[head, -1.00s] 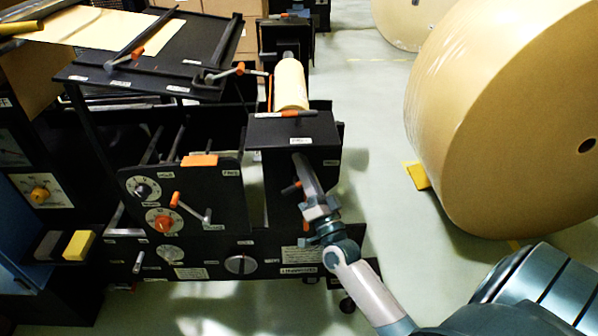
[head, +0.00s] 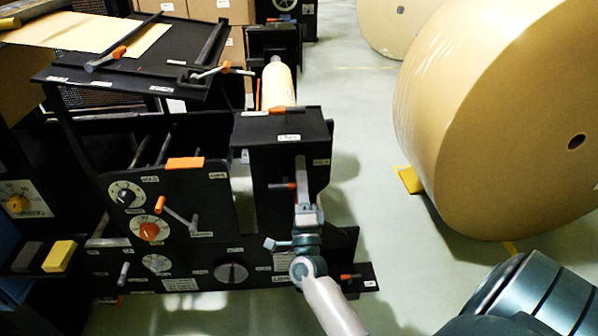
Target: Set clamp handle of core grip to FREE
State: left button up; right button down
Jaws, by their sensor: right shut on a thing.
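The core grip stand is a black upright box (head: 262,134) at the front end of the tan paper core (head: 278,86). My right gripper (head: 300,168) reaches up along the front of this stand, shut. The gripper covers the handle's inner end, so the exact grasp is hidden. Another orange-tipped handle (head: 288,110) lies across the top of the stand, above a small white label. Setting words such as FREE are too small to read. My left gripper is out of view.
A control panel with dials and an orange-knobbed crank (head: 178,212) stands left of the gripper. A low black rail (head: 340,245) with a grey knob (head: 231,273) runs below. A large kraft roll (head: 510,120) fills the right; pale floor (head: 370,180) lies between.

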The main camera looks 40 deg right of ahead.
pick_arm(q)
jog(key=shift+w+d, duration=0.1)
pick_arm(e)
jog(key=shift+d, duration=0.1)
jog(key=c, duration=1.7)
grip_release()
jog(key=shift+f, duration=0.1)
